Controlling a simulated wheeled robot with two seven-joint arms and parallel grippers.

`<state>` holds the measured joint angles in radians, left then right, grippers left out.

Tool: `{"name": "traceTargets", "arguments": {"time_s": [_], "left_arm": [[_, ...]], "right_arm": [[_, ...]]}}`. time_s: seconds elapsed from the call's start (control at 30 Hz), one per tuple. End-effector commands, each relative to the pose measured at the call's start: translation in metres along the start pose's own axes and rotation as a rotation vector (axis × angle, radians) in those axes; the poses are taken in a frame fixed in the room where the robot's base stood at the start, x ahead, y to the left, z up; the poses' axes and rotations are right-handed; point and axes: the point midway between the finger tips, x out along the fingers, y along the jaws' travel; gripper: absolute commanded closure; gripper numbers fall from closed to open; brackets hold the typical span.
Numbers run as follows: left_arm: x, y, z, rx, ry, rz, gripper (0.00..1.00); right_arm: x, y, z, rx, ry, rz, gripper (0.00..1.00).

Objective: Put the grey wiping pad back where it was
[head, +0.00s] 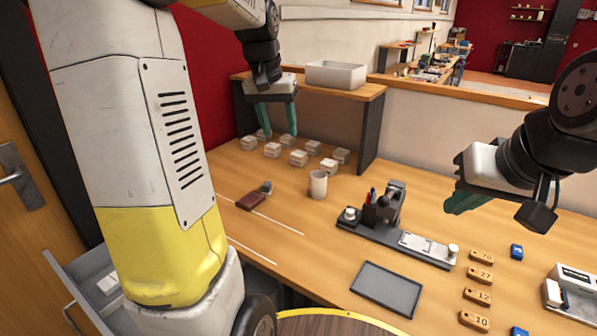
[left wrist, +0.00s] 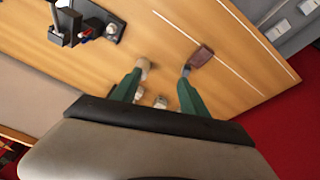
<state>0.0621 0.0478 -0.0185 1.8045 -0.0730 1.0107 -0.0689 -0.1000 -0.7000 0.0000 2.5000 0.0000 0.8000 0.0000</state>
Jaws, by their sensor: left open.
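A small grey piece (head: 265,187), which may be the wiping pad, lies at the end of a dark red-brown block (head: 250,201) on the table. In the left wrist view the grey piece (left wrist: 187,71) shows at a fingertip, beside the red-brown block (left wrist: 202,56). My left gripper (head: 277,135) is open with nothing seen between its green fingers, above the small white blocks at the back left. My right gripper (head: 452,208) hangs over the right side of the table; its fingers overlap, so its opening is unclear.
Several white blocks (head: 299,158) stand below the shelf (head: 371,95), which bears a pale bin (head: 336,74). A white cup (head: 318,185) stands near the red-brown block. A marking fixture (head: 420,247), dark tray (head: 388,290) and numbered tags (head: 480,275) lie to the right. A drawer (head: 82,293) stands open.

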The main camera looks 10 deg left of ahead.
Motion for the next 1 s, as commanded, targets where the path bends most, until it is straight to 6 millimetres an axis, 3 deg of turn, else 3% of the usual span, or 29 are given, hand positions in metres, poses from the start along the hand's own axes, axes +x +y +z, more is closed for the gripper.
{"name": "traceTargets", "arguments": {"time_s": [0.1,0.27,0.4,0.6,0.7,0.8,0.87,1.0], "left_arm": [[-0.029,0.023,0.043,0.014,0.065,0.022,0.48],[-0.049,0.048,0.102,0.030,0.141,0.055,0.48],[-0.053,0.065,0.153,0.040,0.201,0.083,0.48],[-0.048,0.077,0.201,0.049,0.259,0.112,0.48],[-0.045,0.080,0.211,0.051,0.270,0.118,0.49],[-0.043,0.079,0.207,0.048,0.270,0.113,0.49],[-0.041,0.076,0.198,0.044,0.265,0.103,0.49],[-0.032,0.062,0.157,0.031,0.246,0.064,0.49]], "right_arm": [[0.000,0.000,0.000,0.000,0.000,0.000,1.00],[0.000,0.000,0.000,0.000,0.000,0.000,1.00],[0.000,0.000,0.000,0.000,0.000,0.000,1.00],[0.000,0.000,0.000,0.000,0.000,0.000,1.00],[0.000,0.000,0.000,0.000,0.000,0.000,1.00],[0.000,0.000,0.000,0.000,0.000,0.000,1.00],[0.000,0.000,0.000,0.000,0.000,0.000,1.00],[0.000,0.000,0.000,0.000,0.000,0.000,1.00]]}}
